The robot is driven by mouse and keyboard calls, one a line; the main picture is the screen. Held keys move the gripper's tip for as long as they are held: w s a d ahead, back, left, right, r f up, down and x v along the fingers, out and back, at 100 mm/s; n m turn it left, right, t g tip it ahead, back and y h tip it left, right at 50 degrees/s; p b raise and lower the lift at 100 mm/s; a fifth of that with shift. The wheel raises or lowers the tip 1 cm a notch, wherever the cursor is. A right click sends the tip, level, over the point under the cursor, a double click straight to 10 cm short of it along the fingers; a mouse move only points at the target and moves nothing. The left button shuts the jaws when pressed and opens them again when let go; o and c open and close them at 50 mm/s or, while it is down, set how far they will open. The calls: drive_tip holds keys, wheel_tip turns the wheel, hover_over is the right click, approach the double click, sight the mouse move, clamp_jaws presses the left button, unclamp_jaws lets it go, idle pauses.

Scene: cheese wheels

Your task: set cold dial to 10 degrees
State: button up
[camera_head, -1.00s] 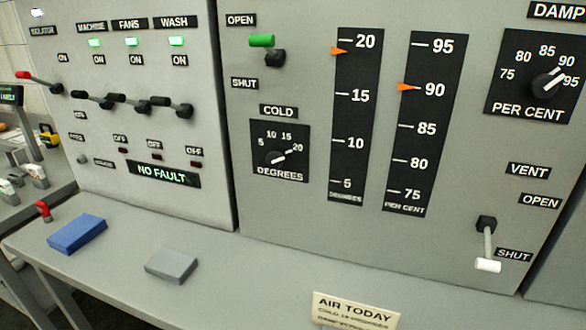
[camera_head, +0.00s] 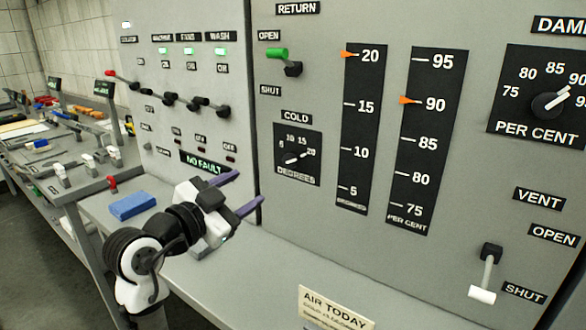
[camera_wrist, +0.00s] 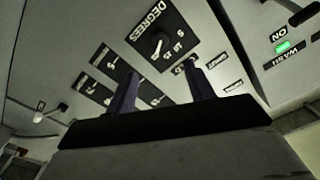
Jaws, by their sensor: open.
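The cold dial (camera_head: 295,159) is a small black knob with a white pointer on a black plate marked 5, 10, 15, 20 and DEGREES. Its pointer is turned to the right, near the 20 mark. My gripper (camera_head: 243,192) is in front of the panel, to the lower left of the dial, with its two purple fingers spread and empty. In the wrist view the dial knob (camera_wrist: 160,44) shows upside down beyond the fingers (camera_wrist: 161,85), apart from them.
A green-handled lever (camera_head: 278,54) sits above the dial. Two gauges with orange pointers (camera_head: 346,54) are to its right. A white-ended vent lever (camera_head: 483,294), a damp dial (camera_head: 547,104) and switches are on the panel. A blue block (camera_head: 132,205) lies on the shelf.

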sight(288, 162)
drive_tip(key=p+x, duration=0.4)
drive_tip(key=x, duration=0.8)
drive_tip(key=shift+w+d+r+p, duration=0.1)
drive_tip(key=shift+w+d+p, duration=0.1)
drive_tip(key=shift+w+p, duration=0.1)
drive_tip(key=shift+w+d, duration=0.25)
drive_tip(key=shift+w, duration=0.15)
drive_tip(key=c, duration=0.9)
